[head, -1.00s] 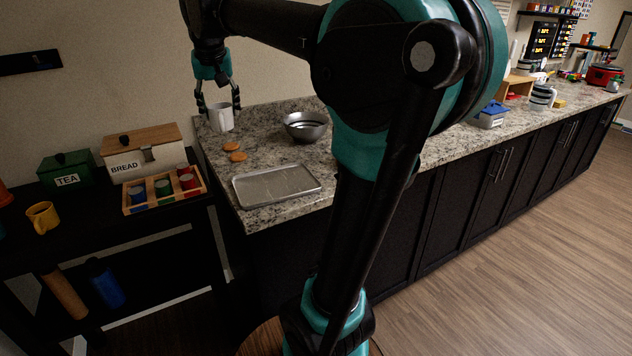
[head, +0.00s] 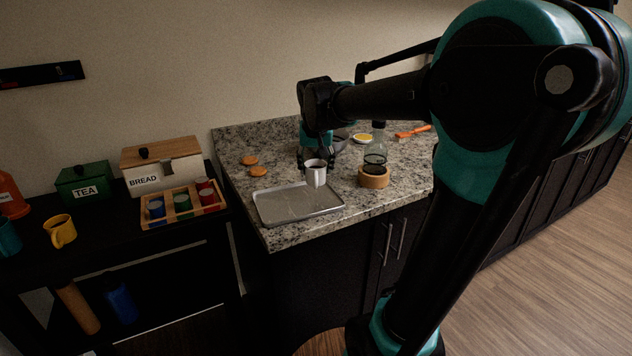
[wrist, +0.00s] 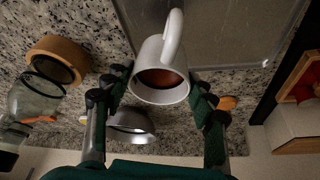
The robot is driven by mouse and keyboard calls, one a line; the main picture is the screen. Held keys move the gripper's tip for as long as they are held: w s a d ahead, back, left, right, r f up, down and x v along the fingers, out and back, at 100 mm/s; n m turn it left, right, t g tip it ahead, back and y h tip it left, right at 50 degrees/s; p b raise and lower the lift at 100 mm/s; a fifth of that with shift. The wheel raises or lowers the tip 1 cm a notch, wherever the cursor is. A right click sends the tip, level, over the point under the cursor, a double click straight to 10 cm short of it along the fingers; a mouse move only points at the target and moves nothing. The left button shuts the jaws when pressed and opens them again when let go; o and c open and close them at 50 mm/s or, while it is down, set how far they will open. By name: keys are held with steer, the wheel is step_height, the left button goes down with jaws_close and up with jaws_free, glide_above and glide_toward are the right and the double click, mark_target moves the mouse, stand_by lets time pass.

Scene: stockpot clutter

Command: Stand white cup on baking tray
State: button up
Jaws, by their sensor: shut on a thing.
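The white cup (head: 316,176) is upright between the fingers of my gripper (head: 315,158), which is shut on it. In the wrist view the cup (wrist: 160,75) shows its handle pointing toward the tray, with something reddish brown inside. The grey metal baking tray (head: 285,209) lies flat on the granite counter near its front left corner. The cup appears at the tray's back right edge in the head view. The tray (wrist: 225,30) also shows beyond the cup in the wrist view. I cannot tell the gap under the cup.
A glass bottle (head: 375,150) and a round wooden ring-like piece (head: 374,178) stand close right of the tray. A metal bowl (wrist: 130,123) is behind the cup. Two orange-brown biscuits (head: 258,171) lie behind the tray. A black shelf with a bread box (head: 160,175) stands left.

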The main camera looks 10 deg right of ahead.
steer(key=shift+f, duration=2.5)
steer(key=shift+f, duration=0.15)
steer(key=o, duration=1.3)
steer(key=v, duration=1.2)
